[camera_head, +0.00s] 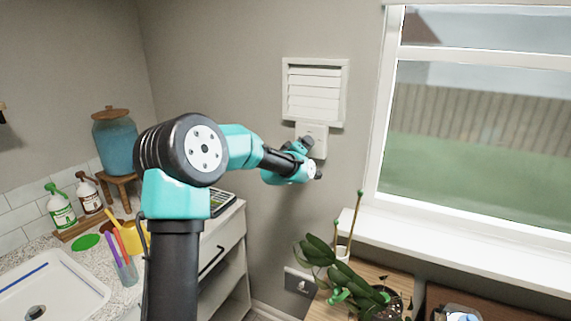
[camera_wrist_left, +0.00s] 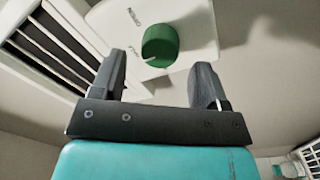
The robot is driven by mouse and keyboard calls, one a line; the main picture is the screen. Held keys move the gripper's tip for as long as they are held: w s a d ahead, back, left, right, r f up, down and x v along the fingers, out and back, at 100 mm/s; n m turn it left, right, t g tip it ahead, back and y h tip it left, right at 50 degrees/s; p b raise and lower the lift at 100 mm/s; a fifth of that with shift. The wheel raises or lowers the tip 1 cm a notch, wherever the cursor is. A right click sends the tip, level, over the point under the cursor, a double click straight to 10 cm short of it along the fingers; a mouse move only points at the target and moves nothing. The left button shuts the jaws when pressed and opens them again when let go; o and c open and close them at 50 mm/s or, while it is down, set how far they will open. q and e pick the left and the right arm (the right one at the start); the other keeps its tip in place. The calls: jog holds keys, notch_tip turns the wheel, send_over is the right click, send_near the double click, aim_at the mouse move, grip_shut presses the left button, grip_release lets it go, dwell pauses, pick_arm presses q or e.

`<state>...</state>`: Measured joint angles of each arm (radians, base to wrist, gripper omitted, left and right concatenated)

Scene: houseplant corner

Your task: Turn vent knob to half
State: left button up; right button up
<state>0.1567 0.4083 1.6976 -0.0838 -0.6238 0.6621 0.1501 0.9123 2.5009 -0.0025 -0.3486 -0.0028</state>
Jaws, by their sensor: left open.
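The vent knob (camera_wrist_left: 160,42) is a round green knob on a white plate (camera_wrist_left: 198,28) in the left wrist view. A pale pointer line shows at the knob's lower left edge, and small lettering is printed beside it. In the head view the plate (camera_head: 318,131) is on the wall under the white louvered vent (camera_head: 315,93), and my arm hides the knob. My left gripper (camera_wrist_left: 160,60) is open, with its two dark fingers apart on either side of the knob in the picture. I cannot tell whether they touch it. My right gripper is in neither view.
A window (camera_head: 480,130) with a white sill is right of the vent. A leafy potted plant (camera_head: 325,255) stands below on a wooden surface.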

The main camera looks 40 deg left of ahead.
pick_arm(q)
jog(key=s+d, duration=0.2)
jog(key=s, duration=1.2)
jog(key=shift+s+f, duration=0.3)
jog(key=shift+f, duration=0.05)
jog(key=s+d+f+g+h, duration=0.1)
jog(key=d+f+g, duration=0.1)
jog(key=f, duration=0.8)
jog(key=s+d+f+g, duration=0.2)
jog(key=f+g, duration=0.1)
jog(key=f, duration=0.7)
jog(key=s+d+f+g+h, duration=0.1)
jog(key=d+f+g, duration=0.15)
jog(key=f, duration=0.75)
jog(key=s+d+f+m+g+h, duration=0.2)
jog(key=s+d+f+m+g, duration=0.3)
jog(key=s+d+f, duration=0.3)
jog(key=s+d+f+m+g+h, duration=0.2)
jog(key=s+d+f+m+g, duration=0.3)
jog(key=s+d+f, duration=0.3)
jog(key=s+f, duration=0.4)
jog(key=f, duration=0.1)
jog(key=shift+s+d, duration=0.15)
jog(key=shift+s, duration=0.05)
